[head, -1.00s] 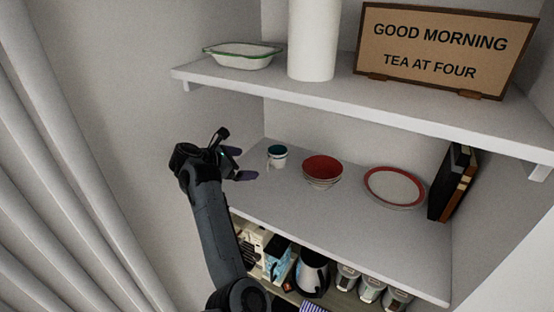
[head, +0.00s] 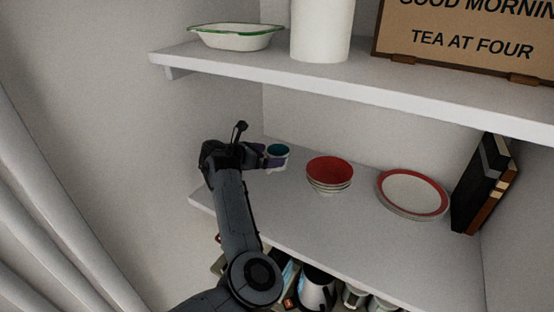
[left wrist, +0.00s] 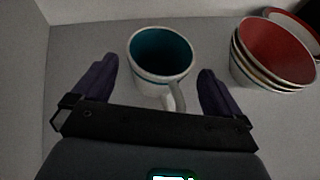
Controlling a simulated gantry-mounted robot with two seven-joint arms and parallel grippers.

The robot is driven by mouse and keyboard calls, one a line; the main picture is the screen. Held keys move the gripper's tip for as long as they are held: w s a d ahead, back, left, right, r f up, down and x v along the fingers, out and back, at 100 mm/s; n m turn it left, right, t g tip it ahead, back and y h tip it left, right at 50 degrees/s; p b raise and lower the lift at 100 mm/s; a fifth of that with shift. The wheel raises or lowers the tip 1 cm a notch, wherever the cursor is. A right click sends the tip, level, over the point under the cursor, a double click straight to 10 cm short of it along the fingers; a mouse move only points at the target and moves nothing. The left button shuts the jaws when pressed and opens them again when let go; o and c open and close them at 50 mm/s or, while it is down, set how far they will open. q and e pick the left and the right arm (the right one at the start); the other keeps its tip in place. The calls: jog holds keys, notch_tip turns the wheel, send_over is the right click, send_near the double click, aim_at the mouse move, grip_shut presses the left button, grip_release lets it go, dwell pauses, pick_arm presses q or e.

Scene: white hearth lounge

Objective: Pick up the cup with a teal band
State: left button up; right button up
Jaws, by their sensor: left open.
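The cup with a teal band (head: 277,152) stands upright at the left end of the middle shelf. It is white outside and teal inside. In the left wrist view the cup (left wrist: 160,62) stands just ahead of and between the fingers, its handle pointing back toward my palm. My left gripper (head: 268,160) is open beside the cup, one purple finger partly in front of it. In the left wrist view the gripper (left wrist: 158,88) shows one finger on each side of the handle, with gaps and no visible contact. My right gripper is not in view.
A stack of red bowls (head: 330,174) stands right of the cup, close to the right finger's side. Red-rimmed plates (head: 412,193) and dark books (head: 485,185) are farther right. An upper shelf (head: 330,80) overhangs; the left wall is close.

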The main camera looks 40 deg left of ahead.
pick_arm(q)
jog(key=shift+x, duration=0.9)
jog(key=shift+r, duration=0.1)
jog(key=c, duration=1.1)
jog(key=shift+o, duration=0.2)
